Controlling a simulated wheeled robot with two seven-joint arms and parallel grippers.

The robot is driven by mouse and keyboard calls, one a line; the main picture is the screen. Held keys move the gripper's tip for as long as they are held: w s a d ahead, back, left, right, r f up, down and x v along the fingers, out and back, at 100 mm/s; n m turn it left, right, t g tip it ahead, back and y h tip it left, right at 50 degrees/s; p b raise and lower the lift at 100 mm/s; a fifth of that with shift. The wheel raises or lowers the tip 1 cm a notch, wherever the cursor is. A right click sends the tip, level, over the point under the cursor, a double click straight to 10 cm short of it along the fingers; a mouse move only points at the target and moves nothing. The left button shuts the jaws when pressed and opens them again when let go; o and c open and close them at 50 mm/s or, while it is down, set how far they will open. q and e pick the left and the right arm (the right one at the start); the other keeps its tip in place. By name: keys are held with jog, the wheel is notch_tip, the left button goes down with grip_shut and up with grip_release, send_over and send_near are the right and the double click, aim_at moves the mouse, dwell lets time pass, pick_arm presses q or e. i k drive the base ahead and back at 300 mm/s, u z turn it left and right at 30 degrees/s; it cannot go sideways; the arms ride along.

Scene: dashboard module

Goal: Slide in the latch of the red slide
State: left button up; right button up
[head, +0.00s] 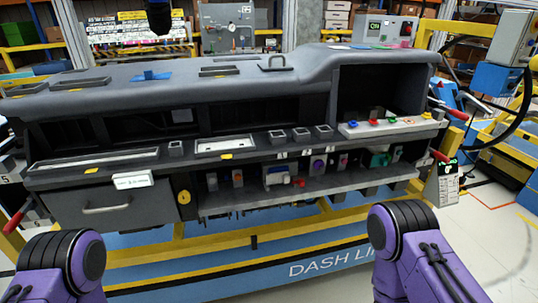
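The dashboard module (280,90) fills the middle of the head view. On its lower shelf (310,196), a row of small fixtures stands. A small red part (299,182) sits there beside a grey-white block (276,176); it may be the red slide, but it is too small to tell, and its latch cannot be made out. Other small fixtures carry a purple knob (318,165) and a red piece (343,160). Only purple links of my two arms show at the bottom left and bottom right. Neither gripper is in view.
A white panel with coloured buttons (392,126) sits above the shelf at the right. Red-handled levers (18,217) stick out at the module's sides. A drawer (100,207) with a handle is at the lower left. Open floor (490,225) lies at the right.

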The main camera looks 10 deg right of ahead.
aim_at(301, 183)
jog(key=z, duration=0.05)
jog(key=k, duration=0.65)
jog(key=z, duration=0.6)
jog(key=i, duration=1.25)
jog(key=u, duration=0.8)
